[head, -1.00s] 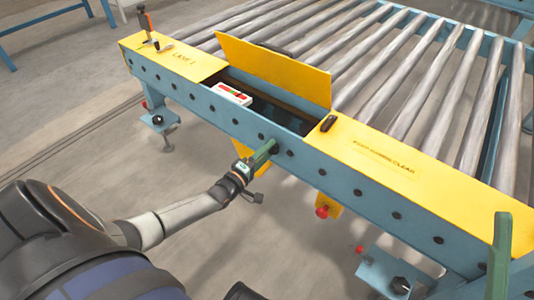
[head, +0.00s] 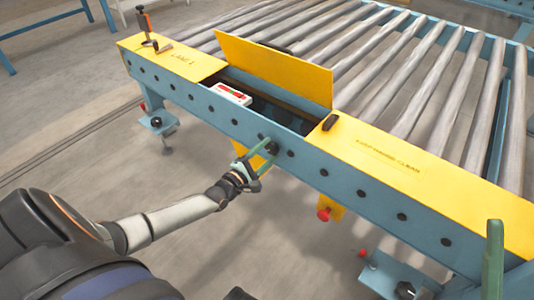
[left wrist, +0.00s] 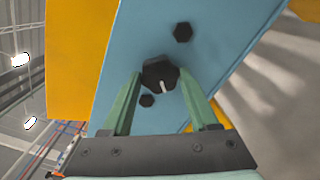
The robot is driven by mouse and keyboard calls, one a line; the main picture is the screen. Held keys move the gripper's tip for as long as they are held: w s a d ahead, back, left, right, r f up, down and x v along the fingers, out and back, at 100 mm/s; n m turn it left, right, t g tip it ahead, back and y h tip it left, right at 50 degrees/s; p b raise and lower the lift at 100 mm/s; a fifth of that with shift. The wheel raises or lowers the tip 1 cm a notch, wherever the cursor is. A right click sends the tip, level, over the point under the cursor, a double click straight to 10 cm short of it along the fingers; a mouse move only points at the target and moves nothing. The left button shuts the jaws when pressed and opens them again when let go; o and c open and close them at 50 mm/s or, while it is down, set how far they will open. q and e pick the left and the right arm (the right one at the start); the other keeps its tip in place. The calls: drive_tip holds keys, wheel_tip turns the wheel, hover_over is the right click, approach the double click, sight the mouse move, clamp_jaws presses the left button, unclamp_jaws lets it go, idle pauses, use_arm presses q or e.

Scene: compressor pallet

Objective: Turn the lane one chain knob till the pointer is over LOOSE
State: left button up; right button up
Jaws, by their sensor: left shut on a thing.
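The chain knob (left wrist: 160,75) is a dark, lobed knob with a white pointer line, on the blue side beam of lane one. In the left wrist view its pointer line aims down and slightly right. My left gripper (left wrist: 162,88) has its green fingers on either side of the knob and is shut on it. In the head view the left gripper (head: 262,160) reaches the beam's outer face below the open yellow cover. No LOOSE lettering can be read. My right gripper (head: 493,260) shows only as a green finger at the right edge.
The yellow cover (head: 275,68) stands open over a bay with a white gauge (head: 230,94) marked red and green. Rollers (head: 400,75) lie behind. A red button (head: 323,214) on a yellow bracket hangs below the beam. Dark bolts (head: 320,172) line the beam.

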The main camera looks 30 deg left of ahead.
idle(0.5)
use_arm(q)
drive_tip(key=o, duration=1.4)
drive_tip(key=shift+c, duration=0.2)
drive_tip(key=shift+s, duration=0.15)
drive_tip(key=s+a+p, duration=0.1)
drive_tip(key=s+p, duration=0.3)
drive_tip(key=s, duration=0.8)
drive_tip(key=shift+s, duration=0.15)
